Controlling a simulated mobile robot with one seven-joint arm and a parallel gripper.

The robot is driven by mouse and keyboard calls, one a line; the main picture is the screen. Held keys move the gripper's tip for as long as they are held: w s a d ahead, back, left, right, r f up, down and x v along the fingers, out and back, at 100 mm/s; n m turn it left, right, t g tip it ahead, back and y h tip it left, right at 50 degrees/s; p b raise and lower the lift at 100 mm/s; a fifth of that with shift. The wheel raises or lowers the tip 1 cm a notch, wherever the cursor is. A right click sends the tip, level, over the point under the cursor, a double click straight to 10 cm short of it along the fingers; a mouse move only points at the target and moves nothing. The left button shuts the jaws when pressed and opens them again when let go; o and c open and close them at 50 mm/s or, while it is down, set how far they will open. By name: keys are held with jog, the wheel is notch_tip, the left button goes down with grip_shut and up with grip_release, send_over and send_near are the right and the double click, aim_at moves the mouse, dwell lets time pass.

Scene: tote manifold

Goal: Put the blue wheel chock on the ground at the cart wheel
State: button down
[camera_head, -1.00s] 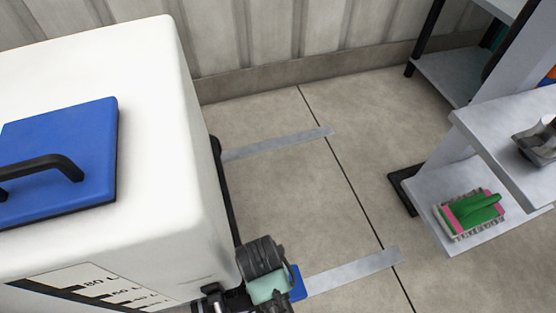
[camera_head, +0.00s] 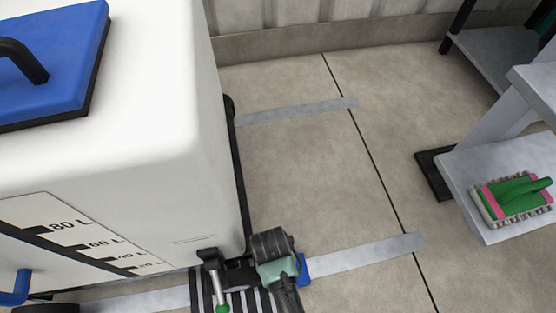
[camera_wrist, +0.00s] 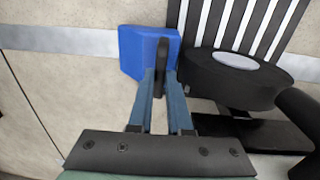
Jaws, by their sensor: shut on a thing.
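The blue wheel chock (camera_wrist: 146,52) is in the wrist view, near the top middle. My gripper (camera_wrist: 160,72) is shut on it, with a dark narrow part of the chock between the fingers. The black cart wheel (camera_wrist: 205,78), with a pale hub, lies just right of the chock. They look very close; I cannot tell whether they touch, or whether the chock rests on the ground. In the head view only a bit of the blue chock (camera_head: 304,268) shows beside my wrist, at the cart's near right corner.
The white tank (camera_head: 150,120) with a blue lid (camera_head: 60,105) fills the left of the head view. Grey tape strips (camera_head: 370,252) mark the floor. A shelf (camera_head: 480,215) with a green and pink brush (camera_head: 515,200) stands at the right. The floor between is clear.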

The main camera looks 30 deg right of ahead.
jog(key=shift+f, duration=0.5)
jog(key=c, duration=0.8)
grip_release()
jog(key=shift+c, duration=0.2)
jog(key=shift+r, duration=0.1)
notch_tip(320, 180, up, 12)
jog(key=p, duration=0.8)
jog(key=shift+a+p, duration=0.35)
jog(key=shift+w, duration=0.1)
